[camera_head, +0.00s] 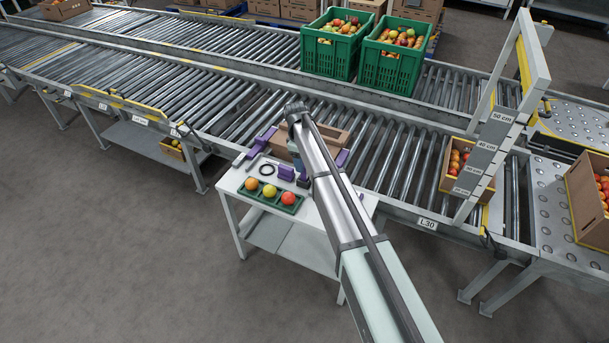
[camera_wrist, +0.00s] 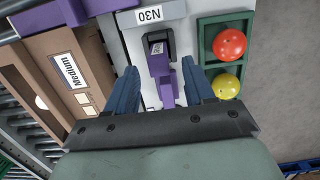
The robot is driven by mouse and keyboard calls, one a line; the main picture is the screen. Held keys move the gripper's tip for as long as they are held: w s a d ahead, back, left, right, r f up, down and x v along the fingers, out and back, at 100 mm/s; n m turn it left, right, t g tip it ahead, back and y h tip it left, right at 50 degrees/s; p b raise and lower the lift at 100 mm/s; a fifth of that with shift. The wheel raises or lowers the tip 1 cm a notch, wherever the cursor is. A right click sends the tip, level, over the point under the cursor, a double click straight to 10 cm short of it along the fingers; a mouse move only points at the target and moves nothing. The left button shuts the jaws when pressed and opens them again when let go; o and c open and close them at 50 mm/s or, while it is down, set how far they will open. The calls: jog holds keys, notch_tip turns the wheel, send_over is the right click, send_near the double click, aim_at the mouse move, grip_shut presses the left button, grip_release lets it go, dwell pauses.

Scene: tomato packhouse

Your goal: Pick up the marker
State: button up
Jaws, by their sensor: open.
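I cannot make out a marker for certain in either view. My gripper (camera_wrist: 160,68) is open, its two blue fingers apart and pointing at the white table. Between and beyond the fingers in the wrist view is a purple and black tool (camera_wrist: 161,65) with a small white label; I see no finger closed on it. In the head view my arm hides much of the gripper and the right part of the small white table (camera_head: 233,184).
A green tray (camera_wrist: 207,40) holds round red and yellow produce on the table. A cardboard box (camera_wrist: 40,50) labelled "Medium" stands to the left in the wrist view. A roller conveyor (camera_head: 390,150) runs behind the table. Two green crates (camera_head: 385,70) of fruit stand farther back.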

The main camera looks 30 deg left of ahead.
aim_at(305, 171)
jog(key=shift+d+f, duration=0.25)
jog(key=shift+f, duration=1.1)
jog(key=shift+d+f, duration=0.2)
jog(key=shift+f, duration=1.15)
jog(key=shift+c, duration=0.3)
jog(key=c, duration=0.9)
